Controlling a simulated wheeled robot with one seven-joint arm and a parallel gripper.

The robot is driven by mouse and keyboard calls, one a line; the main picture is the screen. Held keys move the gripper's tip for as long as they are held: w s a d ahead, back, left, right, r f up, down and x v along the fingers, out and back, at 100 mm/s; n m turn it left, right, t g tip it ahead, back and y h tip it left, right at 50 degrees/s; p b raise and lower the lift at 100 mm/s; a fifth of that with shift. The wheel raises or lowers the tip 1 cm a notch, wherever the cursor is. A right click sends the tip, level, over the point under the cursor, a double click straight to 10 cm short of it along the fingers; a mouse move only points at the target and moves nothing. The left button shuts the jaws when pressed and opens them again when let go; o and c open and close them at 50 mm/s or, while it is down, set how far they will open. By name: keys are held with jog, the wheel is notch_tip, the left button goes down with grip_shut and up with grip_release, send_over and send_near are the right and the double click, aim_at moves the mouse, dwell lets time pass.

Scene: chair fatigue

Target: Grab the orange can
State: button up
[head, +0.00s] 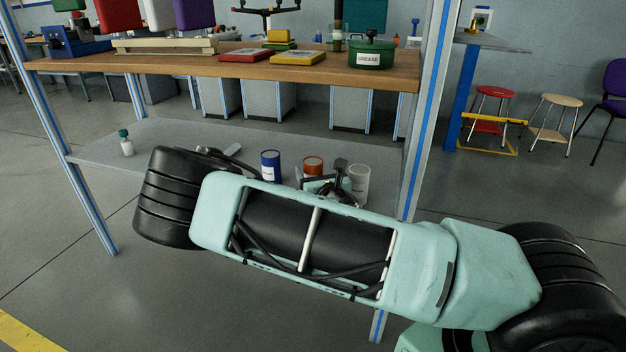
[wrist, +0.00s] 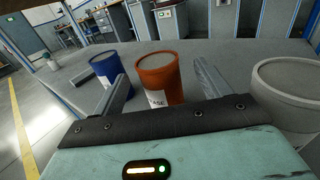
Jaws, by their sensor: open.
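The orange can (wrist: 165,82) stands upright on the grey lower shelf in the wrist view, with a white label partly hidden behind the gripper's edge. In the head view the orange can (head: 313,164) shows only its upper part behind my arm. My gripper (wrist: 160,90) is open, with one finger to the left of the can and one to the right. The can stands between or just beyond the fingertips; the exact depth is hard to tell. In the head view my gripper is mostly hidden by my arm.
A blue can (wrist: 110,72) stands left of the orange can, close to the left finger. A light grey can (wrist: 288,92) stands to the right. The lower shelf (head: 190,133) also holds a small bottle (head: 126,143). A wooden tabletop (head: 200,66) lies above, with posts at its corners.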

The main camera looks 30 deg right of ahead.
aim_at(310, 158)
jog(key=shift+r+b+x, duration=0.2)
jog(key=shift+b+x, duration=0.15)
jog(key=shift+x, duration=0.95)
jog(key=shift+r+b+x, duration=0.15)
jog(key=shift+b+x, duration=0.2)
jog(key=shift+x, duration=0.95)
jog(key=shift+a, duration=0.1)
jog(key=c, duration=1.3)
